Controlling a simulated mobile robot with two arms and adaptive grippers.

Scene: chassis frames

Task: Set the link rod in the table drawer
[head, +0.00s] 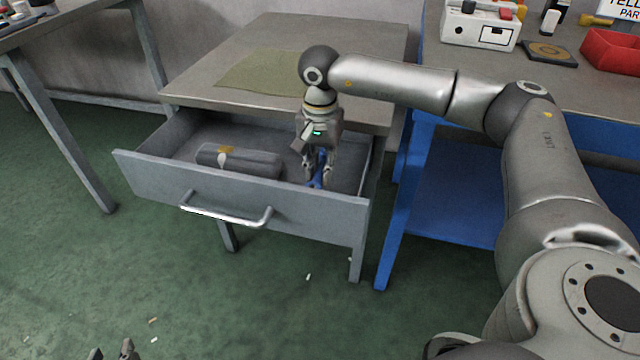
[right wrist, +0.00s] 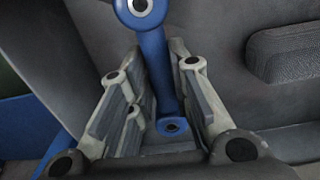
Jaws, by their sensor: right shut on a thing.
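The table drawer (head: 240,209) is pulled open, with its metal handle (head: 226,216) at the front. My right gripper (head: 318,178) reaches down inside the drawer's right part. It is shut on the blue link rod (head: 317,182). In the right wrist view the link rod (right wrist: 158,62) lies between the two fingers (right wrist: 157,112), with a ringed hole at each end. Whether the rod touches the drawer floor I cannot tell. My left gripper (head: 113,354) shows only its fingertips at the bottom edge, apart from everything; its opening is unclear.
A grey case-like object (head: 240,160) with a yellow mark lies in the drawer's left part; it also shows in the right wrist view (right wrist: 288,52). A green mat (head: 262,72) lies on the tabletop above. A blue-framed bench (head: 400,200) stands close on the right, bearing a red bin (head: 610,52).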

